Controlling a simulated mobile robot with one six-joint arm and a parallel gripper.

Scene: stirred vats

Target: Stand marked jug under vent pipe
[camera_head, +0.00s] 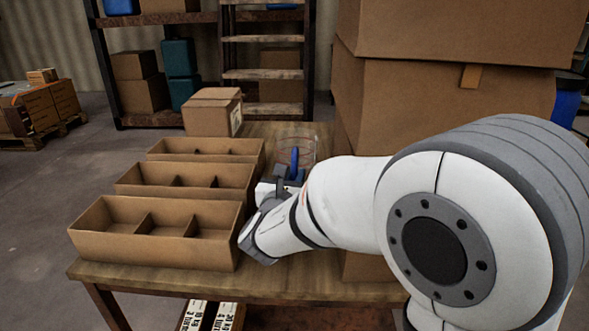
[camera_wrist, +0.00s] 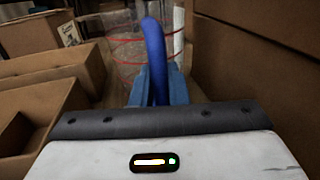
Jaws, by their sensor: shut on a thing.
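The marked jug (camera_head: 311,146) is clear with red rings and a blue handle. It is at the far part of the wooden table, partly hidden by my arm in the head view. In the wrist view the jug (camera_wrist: 126,48) is straight ahead and looks upright, its blue handle nearest. My gripper (camera_head: 289,174) is shut on the handle; its blue fingers also show in the wrist view (camera_wrist: 158,90). I cannot tell whether the jug's base touches the table. No vent pipe can be made out in either view.
Three divided cardboard trays (camera_head: 150,247) stand along the table's left side. A closed carton (camera_head: 208,112) is behind them. Large stacked boxes (camera_head: 440,105) rise close on the right, leaving a narrow gap. The wooden table (camera_head: 185,277) has a bare front strip.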

